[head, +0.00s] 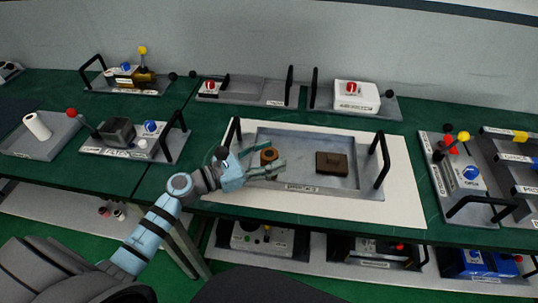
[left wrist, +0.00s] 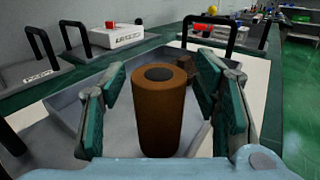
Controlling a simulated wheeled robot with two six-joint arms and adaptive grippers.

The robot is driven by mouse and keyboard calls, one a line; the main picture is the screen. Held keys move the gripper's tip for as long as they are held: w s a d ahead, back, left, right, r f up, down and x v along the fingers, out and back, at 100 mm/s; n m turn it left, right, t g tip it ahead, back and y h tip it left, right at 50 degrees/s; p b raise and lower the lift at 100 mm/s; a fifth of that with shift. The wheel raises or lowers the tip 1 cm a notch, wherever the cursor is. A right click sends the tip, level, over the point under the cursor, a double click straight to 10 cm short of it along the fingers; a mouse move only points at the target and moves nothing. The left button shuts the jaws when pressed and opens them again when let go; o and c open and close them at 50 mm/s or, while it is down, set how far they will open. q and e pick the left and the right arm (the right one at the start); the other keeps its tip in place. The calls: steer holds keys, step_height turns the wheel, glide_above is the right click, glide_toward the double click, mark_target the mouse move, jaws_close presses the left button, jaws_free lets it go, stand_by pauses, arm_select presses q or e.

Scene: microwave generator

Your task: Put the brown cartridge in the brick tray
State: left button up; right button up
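The brown cartridge (head: 269,155) is an upright brown cylinder with a dark round centre on top. It is over the left part of the grey brick tray (head: 295,135), and appears to stand on its floor. A dark brown brick (head: 331,163) lies in the tray to its right. My left gripper (head: 268,163) reaches in from the left. In the left wrist view, the cartridge (left wrist: 160,115) stands between the open fingers of my left gripper (left wrist: 160,105), with a gap showing on both sides. The brick (left wrist: 186,64) is partly hidden behind it. My right gripper is not in view.
The tray has upright black handles at its left and right ends (head: 381,160) and sits on a white mat (head: 407,195). Other handled trays with devices stand behind and on both sides (head: 352,98) on the green table. A shelf below holds more units.

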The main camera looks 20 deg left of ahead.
arm_select(q)
steer(key=shift+r, duration=0.25)
steer(key=v, duration=0.2)
steer(key=b+v, duration=0.1)
steer(key=v, duration=0.3)
steer(key=shift+s+a+f+b, duration=0.1)
steer(key=shift+s+f+b, duration=0.1)
steer(key=shift+f+b, duration=0.15)
steer(key=v, duration=0.4)
steer(key=shift+r, duration=0.25)
steer(key=shift+p+v, duration=0.5)
steer(key=shift+v, duration=0.3)
